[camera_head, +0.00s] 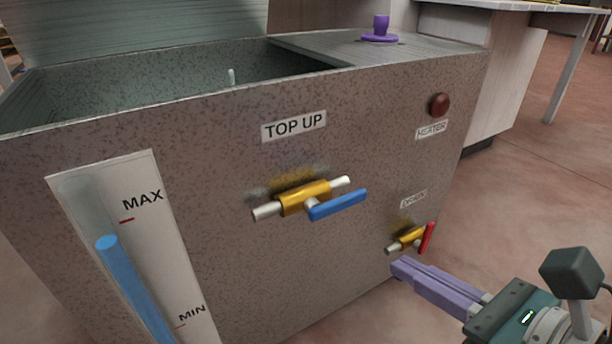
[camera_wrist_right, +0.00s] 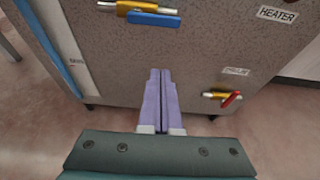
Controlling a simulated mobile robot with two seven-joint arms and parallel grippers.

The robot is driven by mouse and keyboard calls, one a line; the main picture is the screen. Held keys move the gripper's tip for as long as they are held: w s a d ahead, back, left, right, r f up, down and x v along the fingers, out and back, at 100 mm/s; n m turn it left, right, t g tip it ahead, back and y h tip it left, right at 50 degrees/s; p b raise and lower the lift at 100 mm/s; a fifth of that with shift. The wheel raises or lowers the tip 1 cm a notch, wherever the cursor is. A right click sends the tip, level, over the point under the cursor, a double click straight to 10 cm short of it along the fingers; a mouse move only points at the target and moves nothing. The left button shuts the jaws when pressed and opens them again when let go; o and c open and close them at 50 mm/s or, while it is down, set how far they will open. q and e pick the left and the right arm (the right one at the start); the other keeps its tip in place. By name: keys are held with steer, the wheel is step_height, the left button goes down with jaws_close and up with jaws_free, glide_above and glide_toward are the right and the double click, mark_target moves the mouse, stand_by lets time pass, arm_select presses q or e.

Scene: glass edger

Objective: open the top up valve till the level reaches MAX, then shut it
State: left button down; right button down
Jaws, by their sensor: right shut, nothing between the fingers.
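The top up valve (camera_head: 306,198) is a brass body on a pale pipe, under a TOP UP label (camera_head: 293,125) on the tank front. Its blue handle (camera_head: 338,204) lies roughly along the pipe; it also shows in the right wrist view (camera_wrist_right: 153,18). The level gauge (camera_head: 140,250) has a blue column (camera_head: 134,285) whose top stands a little below the red MAX mark (camera_head: 127,220) and well above MIN. My right gripper (camera_head: 398,268) is shut and empty, its purple fingers together, below and right of the top up valve and apart from it. My left gripper is not in view.
A drain valve (camera_head: 411,239) with a red handle (camera_head: 428,238) sits close above my right fingers. A dark red heater knob or lamp (camera_head: 439,104) is at the upper right. The speckled tank (camera_head: 230,270) is open at the top left. A purple knob (camera_head: 380,30) stands on its lid.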

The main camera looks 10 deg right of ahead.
mark_target(339, 204)
steer(key=shift+f, duration=0.2)
steer(key=b+x, duration=0.3)
steer(key=x, duration=0.7)
step_height(339, 204, up, 4)
steer(key=p, duration=0.3)
steer(key=shift+p, duration=0.35)
